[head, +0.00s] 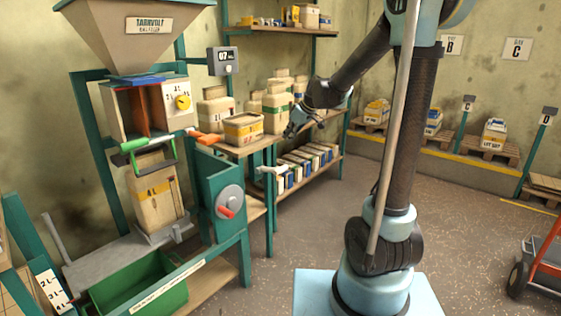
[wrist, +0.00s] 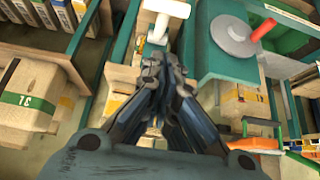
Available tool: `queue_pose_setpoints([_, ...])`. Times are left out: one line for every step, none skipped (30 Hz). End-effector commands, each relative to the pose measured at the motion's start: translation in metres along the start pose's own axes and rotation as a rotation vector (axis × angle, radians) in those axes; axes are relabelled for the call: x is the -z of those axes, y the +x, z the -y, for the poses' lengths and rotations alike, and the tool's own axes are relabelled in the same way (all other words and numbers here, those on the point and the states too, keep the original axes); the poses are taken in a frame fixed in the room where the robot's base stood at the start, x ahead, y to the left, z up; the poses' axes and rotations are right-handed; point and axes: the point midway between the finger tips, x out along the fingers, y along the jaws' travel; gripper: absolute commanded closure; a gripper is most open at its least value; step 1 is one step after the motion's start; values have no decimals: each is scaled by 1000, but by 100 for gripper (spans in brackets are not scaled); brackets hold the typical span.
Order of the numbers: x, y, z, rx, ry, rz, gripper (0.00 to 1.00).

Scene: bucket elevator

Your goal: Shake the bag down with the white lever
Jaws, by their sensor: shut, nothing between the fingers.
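The white lever (head: 272,169) has a T-shaped grip and stands out beside the teal cabinet at the right of the filling machine. In the wrist view it (wrist: 163,12) shows at the top, just beyond my fingertips. The filled tan bag (head: 155,200) stands upright under the spout, its top at the green clamp (head: 150,152). My gripper (head: 290,132) is above the lever in the head view, shut and empty. In the wrist view its fingers (wrist: 162,65) come together, pointing toward the lever. I cannot tell whether they touch it.
A grey disc with a red handle (head: 229,203) sits on the teal cabinet, close right of my fingers in the wrist view. An orange lever (head: 210,139) juts out above it. Shelves of packages (head: 243,128) stand behind. The floor right of my base is largely clear.

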Motion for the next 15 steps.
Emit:
queue_pose_setpoints([0, 1, 0, 0, 0, 0, 100])
queue_pose_setpoints([0, 2, 0, 0, 0, 0, 100])
queue_pose_setpoints([0, 3, 0, 0, 0, 0, 100])
queue_pose_setpoints([0, 5, 0, 0, 0, 0, 100])
queue_pose_setpoints([0, 7, 0, 0, -1, 0, 100])
queue_pose_setpoints([0, 10, 0, 0, -1, 0, 100])
queue_pose_setpoints([0, 13, 0, 1, -1, 0, 100])
queue_pose_setpoints([0, 17, 0, 1, -2, 0, 100])
queue_pose_setpoints([0, 22, 0, 1, -2, 0, 100])
queue_pose_setpoints([0, 26, 0, 1, -2, 0, 100])
queue_pose_setpoints([0, 30, 0, 1, -2, 0, 100])
queue_pose_setpoints([0, 36, 0, 1, -2, 0, 100])
queue_pose_setpoints([0, 40, 0, 0, -1, 0, 100])
queue_pose_setpoints([0, 44, 0, 0, -1, 0, 100])
queue_pose_setpoints([0, 49, 0, 0, -1, 0, 100])
